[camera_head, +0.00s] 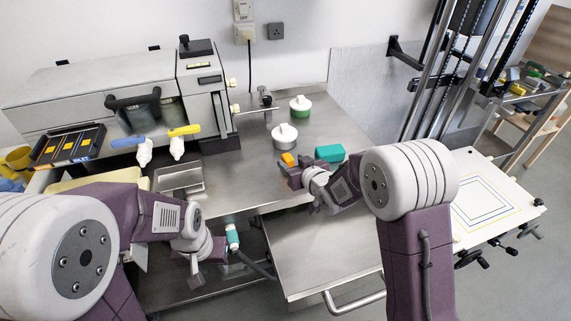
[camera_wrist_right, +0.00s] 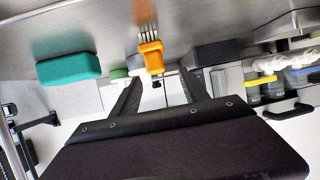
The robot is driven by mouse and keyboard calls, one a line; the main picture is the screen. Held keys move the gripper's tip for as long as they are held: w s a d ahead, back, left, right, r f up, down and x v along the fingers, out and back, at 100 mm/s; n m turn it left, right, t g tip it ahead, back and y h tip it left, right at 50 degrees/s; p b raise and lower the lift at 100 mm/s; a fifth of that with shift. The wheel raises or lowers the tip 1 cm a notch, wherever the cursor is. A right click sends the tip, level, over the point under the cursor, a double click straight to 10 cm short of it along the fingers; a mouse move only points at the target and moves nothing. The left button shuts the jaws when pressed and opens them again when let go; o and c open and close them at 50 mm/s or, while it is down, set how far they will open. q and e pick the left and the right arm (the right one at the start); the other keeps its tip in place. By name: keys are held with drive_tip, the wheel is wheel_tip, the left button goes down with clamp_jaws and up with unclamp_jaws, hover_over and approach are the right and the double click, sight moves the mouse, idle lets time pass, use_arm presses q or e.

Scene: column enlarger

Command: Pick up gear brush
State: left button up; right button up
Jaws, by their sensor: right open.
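The gear brush (camera_head: 288,159) is a small orange piece on the steel counter, partly hidden by my right gripper in the head view. The right wrist view shows its orange body (camera_wrist_right: 151,56) with pale bristles pointing toward the top of the picture. My right gripper (camera_head: 294,178) is at the brush. In the wrist view its two dark fingers (camera_wrist_right: 158,78) are apart, and the brush appears between or just beyond the tips; contact cannot be told. My left gripper (camera_head: 194,268) is low at the counter's front, away from the brush; its jaws are unclear.
A teal block (camera_head: 329,153) sits close right of the brush. A dark block (camera_wrist_right: 212,53) shows on its other side in the wrist view. Two white-topped round containers (camera_head: 284,136) stand behind. A teal-and-white bottle (camera_head: 232,237) is near my left gripper. The front-right steel surface (camera_head: 320,245) is clear.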

sight(289, 158)
drive_tip(key=shift+w+a+f, duration=0.15)
drive_tip(key=shift+w+a, duration=0.1)
drive_tip(key=shift+w, duration=0.15)
drive_tip(key=shift+d, duration=0.1)
drive_tip(key=shift+w+f, duration=0.15)
drive_tip(key=shift+w, duration=0.1)
drive_tip(key=x, duration=0.4)
drive_tip(key=shift+w+f, duration=0.2)
drive_tip(key=shift+f, duration=0.05)
drive_tip(key=shift+s+d+r, duration=0.1)
drive_tip(key=shift+s, duration=0.05)
drive_tip(key=shift+c, duration=0.6)
clamp_jaws()
wheel_tip(289, 158, up, 10)
drive_tip(key=shift+p, duration=0.85)
